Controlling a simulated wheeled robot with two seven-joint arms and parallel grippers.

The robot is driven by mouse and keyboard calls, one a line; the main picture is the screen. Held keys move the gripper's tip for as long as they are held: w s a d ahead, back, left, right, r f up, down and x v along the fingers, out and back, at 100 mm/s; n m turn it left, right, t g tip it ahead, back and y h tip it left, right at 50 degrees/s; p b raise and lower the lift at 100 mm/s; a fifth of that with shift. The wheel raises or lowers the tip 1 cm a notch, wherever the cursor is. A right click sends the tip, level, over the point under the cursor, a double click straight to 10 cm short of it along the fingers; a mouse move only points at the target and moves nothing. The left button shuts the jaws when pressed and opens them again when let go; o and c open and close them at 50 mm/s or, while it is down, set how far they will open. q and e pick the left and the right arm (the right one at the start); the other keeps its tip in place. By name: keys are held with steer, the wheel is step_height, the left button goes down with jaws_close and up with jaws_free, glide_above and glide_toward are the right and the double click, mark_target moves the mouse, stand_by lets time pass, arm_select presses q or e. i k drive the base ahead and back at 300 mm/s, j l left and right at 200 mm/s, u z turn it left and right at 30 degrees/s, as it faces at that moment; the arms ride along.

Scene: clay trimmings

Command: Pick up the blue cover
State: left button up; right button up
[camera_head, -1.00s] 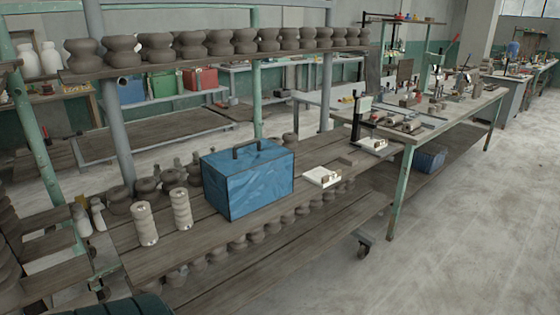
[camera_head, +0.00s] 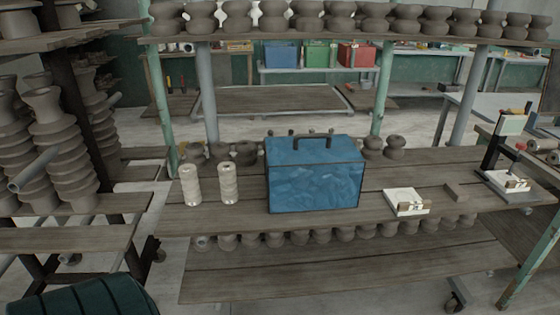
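The blue cover (camera_head: 315,188) is a box-shaped blue piece with dark edges and a dark handle (camera_head: 314,138) on top. It stands upright on the wooden shelf (camera_head: 240,222), near the middle of the head view. What is under or inside it is hidden. Neither of my grippers shows in this view.
Two pale ribbed cylinders (camera_head: 227,183) stand left of the cover. A white block (camera_head: 405,201) and a small brown block (camera_head: 455,192) lie to its right. Clay pieces stand behind it and on the upper shelf (camera_head: 330,41). Stacked clay columns (camera_head: 62,150) stand at left.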

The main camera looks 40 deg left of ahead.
mark_target(318, 172)
steer(key=i+l+u, duration=0.15)
steer(key=l, duration=0.15)
steer(key=i+l+u, duration=0.35)
steer(key=l, duration=0.25)
steer(key=l+u, duration=0.15)
steer(key=l, duration=0.15)
